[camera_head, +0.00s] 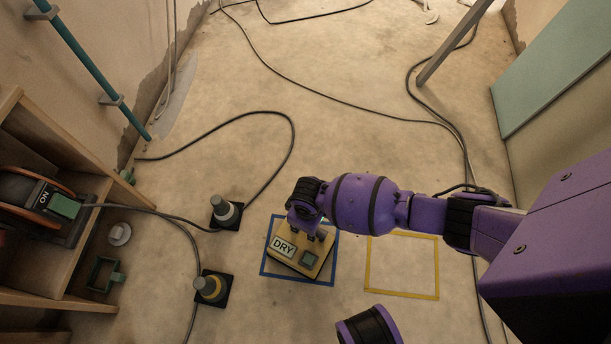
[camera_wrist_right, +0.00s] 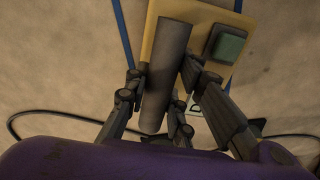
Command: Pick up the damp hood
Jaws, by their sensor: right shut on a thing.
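A yellow block (camera_head: 287,259) with a "DRY" label and a green square button is over the blue floor outline. I cannot tell whether this is the damp hood; its label reads DRY. My right gripper (camera_head: 313,234) comes down over its far side. In the right wrist view, the fingers (camera_wrist_right: 160,86) are shut on both sides of a grey round bar (camera_wrist_right: 165,65) on the yellow block (camera_wrist_right: 207,18). Part of the block and its label is hidden by my fingers. Whether it touches the floor is unclear. My left gripper is out of view.
A blue outline (camera_head: 264,262) and an empty yellow outline (camera_head: 402,296) mark the floor. Two grey posts on black bases (camera_head: 226,213) (camera_head: 212,288) stand left. Dark cables (camera_head: 292,140) cross the floor.

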